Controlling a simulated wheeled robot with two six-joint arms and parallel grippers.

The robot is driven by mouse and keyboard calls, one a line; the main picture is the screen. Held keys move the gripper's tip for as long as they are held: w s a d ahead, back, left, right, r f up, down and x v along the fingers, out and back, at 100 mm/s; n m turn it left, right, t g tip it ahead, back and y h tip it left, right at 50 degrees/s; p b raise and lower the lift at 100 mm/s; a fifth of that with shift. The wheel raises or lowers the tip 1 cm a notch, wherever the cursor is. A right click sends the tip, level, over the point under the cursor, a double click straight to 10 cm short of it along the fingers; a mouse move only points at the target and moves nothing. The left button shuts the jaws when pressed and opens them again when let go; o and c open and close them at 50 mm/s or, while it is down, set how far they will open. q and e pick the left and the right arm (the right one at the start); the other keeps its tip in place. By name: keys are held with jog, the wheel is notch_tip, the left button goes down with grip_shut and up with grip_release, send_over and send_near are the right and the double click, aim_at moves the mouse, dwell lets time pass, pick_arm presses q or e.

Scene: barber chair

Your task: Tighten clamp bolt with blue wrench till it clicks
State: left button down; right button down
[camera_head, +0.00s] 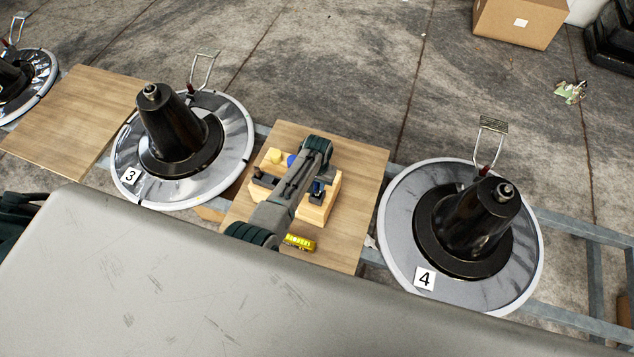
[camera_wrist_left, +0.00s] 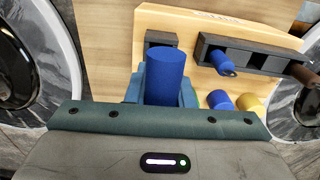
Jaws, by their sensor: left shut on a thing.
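My left gripper (camera_wrist_left: 161,88) is shut on a blue cylindrical handle (camera_wrist_left: 168,72), which I take to be the blue wrench. The handle stands at a wooden tool holder (camera_wrist_left: 195,22); the tool's lower end is hidden. In the head view my left arm reaches over the wooden board, and the gripper (camera_head: 319,188) is at the right part of the holder (camera_head: 314,212), mostly covered by the arm. Metal bolt-like tips top the black cone of base 3 (camera_head: 152,91) and the black cone of base 4 (camera_head: 504,190). I cannot tell which is the clamp bolt. My right gripper is not in view.
Other handles sit in the holder: a blue one (camera_wrist_left: 221,63) in a dark rack (camera_wrist_left: 255,55), another blue one (camera_wrist_left: 220,99) and a yellow one (camera_wrist_left: 250,102). A yellow labelled object (camera_head: 299,242) lies on the board (camera_head: 352,160). A grey surface (camera_head: 180,280) fills the foreground.

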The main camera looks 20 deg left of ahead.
pick_arm(q)
jog(key=shift+f+b, duration=0.3)
jog(key=shift+f, duration=0.2)
jog(key=c, duration=1.2)
grip_release()
jog(key=shift+o, duration=0.2)
notch_tip(320, 180, up, 11)
jog(key=shift+f, duration=0.1)
